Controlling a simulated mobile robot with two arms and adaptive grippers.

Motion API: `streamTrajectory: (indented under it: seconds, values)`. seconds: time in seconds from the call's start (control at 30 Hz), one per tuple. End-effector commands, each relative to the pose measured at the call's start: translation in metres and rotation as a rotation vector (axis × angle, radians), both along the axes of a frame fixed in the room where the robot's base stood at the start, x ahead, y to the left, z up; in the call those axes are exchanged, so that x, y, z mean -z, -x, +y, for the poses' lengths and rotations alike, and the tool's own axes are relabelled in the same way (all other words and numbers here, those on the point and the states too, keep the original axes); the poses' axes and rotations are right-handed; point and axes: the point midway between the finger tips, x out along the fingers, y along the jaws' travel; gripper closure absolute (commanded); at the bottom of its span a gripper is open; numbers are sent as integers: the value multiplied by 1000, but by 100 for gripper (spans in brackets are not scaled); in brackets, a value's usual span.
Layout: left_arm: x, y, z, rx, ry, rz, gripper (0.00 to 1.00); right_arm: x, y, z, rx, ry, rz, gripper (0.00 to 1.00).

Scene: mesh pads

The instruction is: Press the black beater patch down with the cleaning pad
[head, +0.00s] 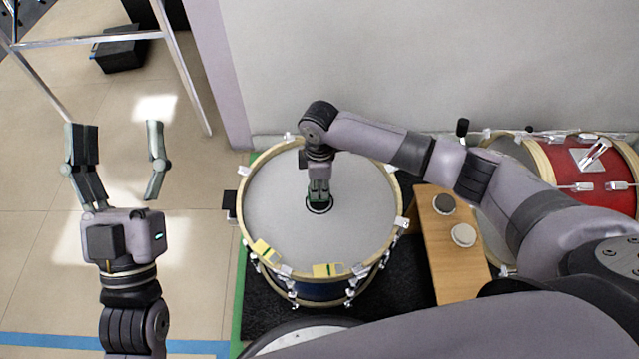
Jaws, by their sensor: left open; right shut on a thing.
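The black beater patch (320,212) shows as a dark round rim near the middle of the pale drum head (275,215). My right gripper (319,196) points straight down over the patch, with its fingertips at or very close to it. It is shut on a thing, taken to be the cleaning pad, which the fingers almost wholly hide. I cannot tell how firmly it touches the patch. My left gripper (119,128) is open and empty above the tiled floor, left of the drum and well apart from it.
Yellow-green tabs sit on the drum's front rim (327,270). A wooden board (455,265) right of the drum carries a dark disc (444,204) and a pale disc (464,235). A red drum (590,170) lies at the far right. A grey wall stands behind.

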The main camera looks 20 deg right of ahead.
Motion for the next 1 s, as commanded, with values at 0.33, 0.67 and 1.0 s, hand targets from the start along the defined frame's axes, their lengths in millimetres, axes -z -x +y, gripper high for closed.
streamTrajectory:
  seconds: [0.33, 0.67, 1.0]
  values:
    - [23, -16, -1, -9, -44, 153, 34, -6, 0, 0, 0, 0, 0, 100]
    - [47, -27, 0, -17, -84, 296, 34, -11, 0, 0, 0, 0, 0, 100]
    - [74, -33, 2, -25, -125, 446, 34, -16, 0, 0, 0, 0, 0, 100]
